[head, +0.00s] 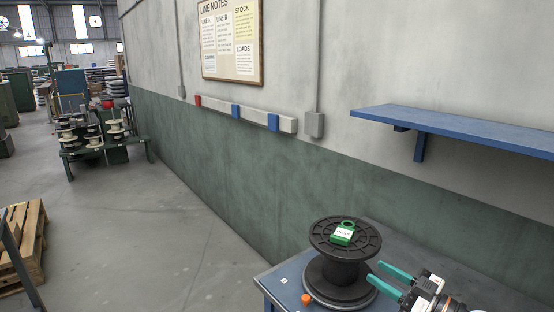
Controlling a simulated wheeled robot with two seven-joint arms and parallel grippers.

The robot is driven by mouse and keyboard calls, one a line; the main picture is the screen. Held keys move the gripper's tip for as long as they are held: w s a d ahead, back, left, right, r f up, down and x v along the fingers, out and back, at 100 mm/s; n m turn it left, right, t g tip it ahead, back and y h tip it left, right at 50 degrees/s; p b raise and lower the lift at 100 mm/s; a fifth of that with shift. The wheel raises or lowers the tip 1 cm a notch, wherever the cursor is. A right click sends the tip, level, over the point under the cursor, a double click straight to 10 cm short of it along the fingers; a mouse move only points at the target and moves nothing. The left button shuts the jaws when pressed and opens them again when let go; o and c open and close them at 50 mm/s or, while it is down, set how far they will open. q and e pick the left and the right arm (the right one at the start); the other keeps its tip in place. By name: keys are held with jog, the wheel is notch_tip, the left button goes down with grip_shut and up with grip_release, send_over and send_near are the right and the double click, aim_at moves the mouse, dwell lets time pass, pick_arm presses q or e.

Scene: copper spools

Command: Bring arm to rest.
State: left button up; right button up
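My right gripper (385,280) shows at the lower right, with two teal fingers spread apart and nothing between them. The fingers point left towards a black spool (340,272), beside its core and below its top flange. Whether they touch the spool I cannot tell. The spool stands upright on a blue-edged table (283,287). A green ring-shaped item with a white label (343,233) lies on the spool's top flange. My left gripper is not in view.
An orange knob (306,299) sits near the table's front edge. A blue shelf (460,128) juts from the wall above right. A rack with several spools (100,135) stands far left, and a wooden pallet stack (22,245) is at the left edge. The floor between is clear.

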jog(key=s+d+f+m+g+h, duration=0.1)
jog(key=s+d+f+m+h, duration=0.1)
jog(key=s+f+m+h, duration=1.05)
jog(key=s+a+f+n+g, duration=0.2)
jog(key=s+f+g, duration=0.25)
jog(key=s, duration=0.55)
jog(key=s+a+f+n+g, duration=0.25)
jog(key=s+f+g, duration=0.2)
jog(key=s, duration=0.45)
notch_tip(320, 180, down, 27)
jog(key=g, duration=0.1)
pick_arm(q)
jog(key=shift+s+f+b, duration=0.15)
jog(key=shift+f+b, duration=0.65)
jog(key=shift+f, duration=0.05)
pick_arm(e)
jog(key=s+d+f+g+h, duration=0.1)
jog(key=s+d+f, duration=0.2)
jog(key=s+f, duration=1.3)
jog(key=shift+s+f+g, duration=0.2)
jog(key=shift+g, duration=0.1)
